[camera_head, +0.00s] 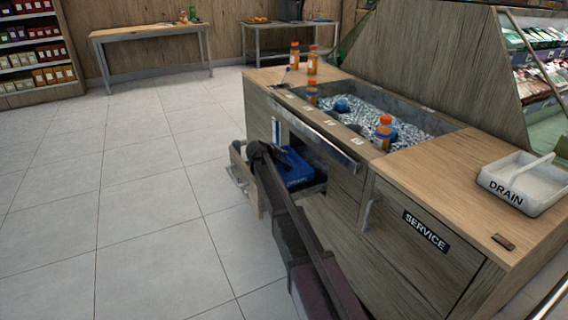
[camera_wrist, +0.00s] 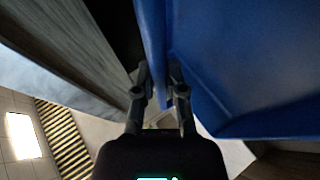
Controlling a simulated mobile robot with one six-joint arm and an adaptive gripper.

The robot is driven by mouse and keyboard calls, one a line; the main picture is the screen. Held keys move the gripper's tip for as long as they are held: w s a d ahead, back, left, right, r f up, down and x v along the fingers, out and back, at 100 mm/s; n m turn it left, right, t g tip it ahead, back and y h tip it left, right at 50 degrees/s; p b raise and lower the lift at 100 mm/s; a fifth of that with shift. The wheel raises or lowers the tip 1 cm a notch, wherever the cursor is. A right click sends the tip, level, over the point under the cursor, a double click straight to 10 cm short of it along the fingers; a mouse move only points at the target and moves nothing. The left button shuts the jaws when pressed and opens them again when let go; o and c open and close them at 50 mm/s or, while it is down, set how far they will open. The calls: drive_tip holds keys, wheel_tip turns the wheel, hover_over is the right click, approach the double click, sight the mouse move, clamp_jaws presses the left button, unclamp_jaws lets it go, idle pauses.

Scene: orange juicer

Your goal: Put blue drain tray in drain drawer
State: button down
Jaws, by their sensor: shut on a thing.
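The blue drain tray (camera_head: 297,169) is at the open drain drawer (camera_head: 243,184) on the left side of the wooden counter. In the head view my arm covers part of the tray and drawer, so I cannot tell if the tray rests on the drawer floor. In the wrist view the blue tray (camera_wrist: 245,70) fills the upper right. My gripper (camera_wrist: 160,72) is shut on the tray's edge, one finger on each side of its wall.
A white tray marked DRAIN (camera_head: 522,180) sits on the counter's right end. The ice bin (camera_head: 365,108) holds orange-capped bottles. A door marked SERVICE (camera_head: 424,230) is closed on the counter front. The tiled floor (camera_head: 120,220) to the left is clear.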

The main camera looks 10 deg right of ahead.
drive_tip(key=shift+f+b, duration=0.9)
drive_tip(key=shift+f, duration=0.35)
drive_tip(key=shift+f, duration=0.15)
drive_tip(key=c, duration=0.7)
unclamp_jaws()
drive_tip(key=shift+r, duration=0.2)
drive_tip(key=shift+s+a+r+p, duration=0.3)
drive_tip(key=shift+s+r+p, duration=0.05)
drive_tip(key=shift+p, duration=0.05)
drive_tip(key=p+v, duration=0.5)
drive_tip(key=v, duration=0.6)
drive_tip(key=shift+f, duration=0.1)
